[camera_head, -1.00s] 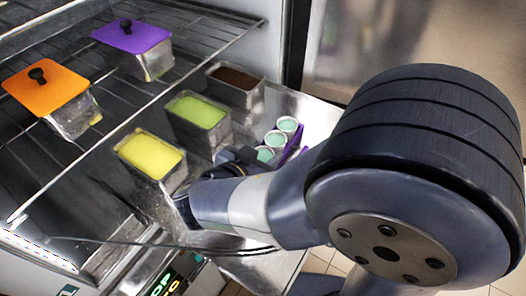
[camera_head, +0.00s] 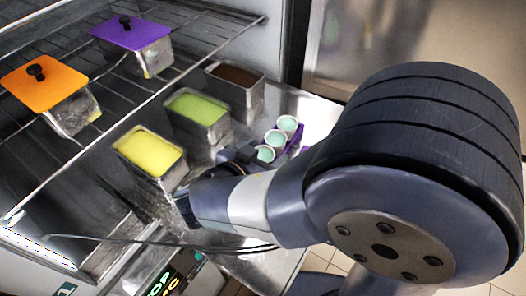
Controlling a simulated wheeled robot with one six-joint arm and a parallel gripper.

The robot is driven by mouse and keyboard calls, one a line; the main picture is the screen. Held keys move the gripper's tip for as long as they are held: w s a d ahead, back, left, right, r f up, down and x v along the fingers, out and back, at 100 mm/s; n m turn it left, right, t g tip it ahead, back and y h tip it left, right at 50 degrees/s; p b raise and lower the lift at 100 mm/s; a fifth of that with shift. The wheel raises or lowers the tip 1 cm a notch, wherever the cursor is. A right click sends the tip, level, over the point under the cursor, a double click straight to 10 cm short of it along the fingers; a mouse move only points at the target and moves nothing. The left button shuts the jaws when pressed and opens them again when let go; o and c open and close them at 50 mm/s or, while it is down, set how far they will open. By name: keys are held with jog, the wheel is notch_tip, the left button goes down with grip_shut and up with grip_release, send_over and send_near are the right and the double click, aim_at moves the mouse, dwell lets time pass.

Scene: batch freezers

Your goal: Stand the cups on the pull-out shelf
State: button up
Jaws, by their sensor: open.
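Three small cups with pale teal contents stand in a slanting row: a far cup (camera_head: 287,123), a middle cup (camera_head: 275,138) and a near cup (camera_head: 265,154). They are on the right part of the metal pull-out shelf (camera_head: 312,112), beside a purple holder (camera_head: 298,137). I cannot tell whether they stand in the holder or directly on the shelf. My gripper (camera_head: 240,156) is open, just left of the near cup. My arm hides much of it and part of the shelf, and its fingertips are hard to make out.
A yellow tub (camera_head: 150,152), a green tub (camera_head: 198,107) and a brown tub (camera_head: 236,77) stand left of and behind the cups. A wire rack (camera_head: 190,55) above carries orange-lidded (camera_head: 44,85) and purple-lidded (camera_head: 132,32) tubs. A dark cable or rod crosses the lower left.

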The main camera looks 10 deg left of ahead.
jog(key=shift+r, duration=0.1)
jog(key=shift+r+p, duration=0.15)
jog(key=shift+p, duration=0.2)
jog(key=b+v, duration=0.2)
jog(key=v, duration=0.8)
jog(key=shift+s+a, duration=0.3)
jog(key=shift+s, duration=0.1)
jog(key=shift+s+a+r, duration=0.15)
jog(key=shift+s+r, duration=0.1)
jog(key=shift+s, duration=0.25)
jog(key=shift+o, duration=0.4)
